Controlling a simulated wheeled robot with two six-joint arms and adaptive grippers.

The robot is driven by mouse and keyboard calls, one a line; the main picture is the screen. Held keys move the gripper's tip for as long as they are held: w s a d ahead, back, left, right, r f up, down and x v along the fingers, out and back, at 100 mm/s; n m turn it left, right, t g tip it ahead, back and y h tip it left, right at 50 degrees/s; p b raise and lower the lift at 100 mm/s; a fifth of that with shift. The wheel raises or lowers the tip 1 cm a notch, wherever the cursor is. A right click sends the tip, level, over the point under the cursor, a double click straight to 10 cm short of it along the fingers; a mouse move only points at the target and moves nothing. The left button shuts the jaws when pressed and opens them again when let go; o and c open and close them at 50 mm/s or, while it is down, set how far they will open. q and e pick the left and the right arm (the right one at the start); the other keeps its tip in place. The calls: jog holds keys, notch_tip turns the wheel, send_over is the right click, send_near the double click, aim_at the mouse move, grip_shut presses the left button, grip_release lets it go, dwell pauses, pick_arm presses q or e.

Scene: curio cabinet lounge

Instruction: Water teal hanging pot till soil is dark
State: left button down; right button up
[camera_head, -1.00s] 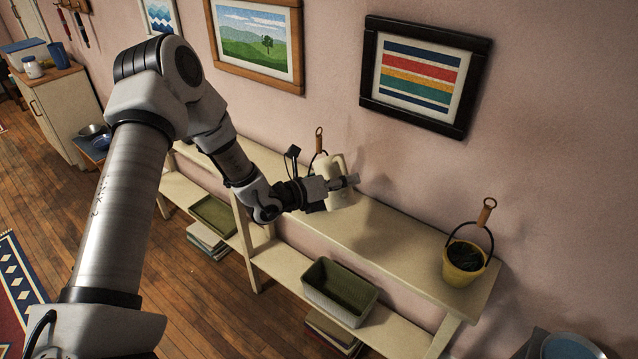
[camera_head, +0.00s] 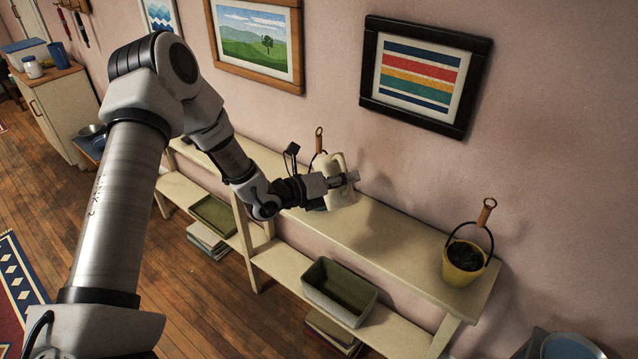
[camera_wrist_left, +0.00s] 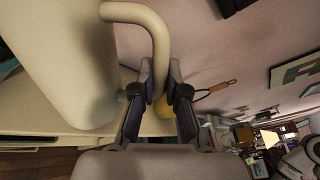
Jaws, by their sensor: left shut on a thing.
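My left gripper (camera_head: 344,181) is shut on the handle of a cream watering can (camera_head: 339,199), above the long shelf top. In the left wrist view the can (camera_wrist_left: 60,65) fills the upper left, and its curved handle runs down between the fingers (camera_wrist_left: 162,98). My right gripper is not in view.
A yellow hanging pot (camera_head: 461,264) with dark contents stands at the shelf's right end. The cream shelf top (camera_head: 385,243) is clear between can and yellow pot. A green-lined basket (camera_head: 340,290) sits on the lower shelf. A striped picture (camera_head: 424,76) hangs above.

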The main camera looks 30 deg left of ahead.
pick_arm(q)
jog(key=shift+w+r, duration=0.1)
jog(key=shift+r, duration=0.05)
dwell(0.5)
jog(key=shift+a+r, duration=0.1)
jog(key=shift+r, duration=0.1)
jog(key=shift+a+r+n, duration=0.1)
jog(key=shift+r+n, duration=0.15)
jog(key=shift+n, duration=0.15)
dwell(0.7)
jog(key=shift+w+a+r+b, duration=0.15)
jog(key=shift+r+b, duration=0.1)
jog(key=shift+b, duration=0.2)
dwell(2.4)
jog(key=f+b, duration=0.1)
jog(key=f+m+b, duration=0.1)
jog(key=b, duration=0.1)
jog(key=d+f+b, duration=0.1)
jog(key=b, duration=0.1)
jog(key=shift+s+f, duration=0.35)
jog(key=shift+d+m+b, duration=0.1)
jog(key=shift+m+b, duration=0.2)
jog(key=shift+m, duration=0.2)
jog(key=shift+w+r, duration=0.1)
jog(key=shift+r, duration=0.1)
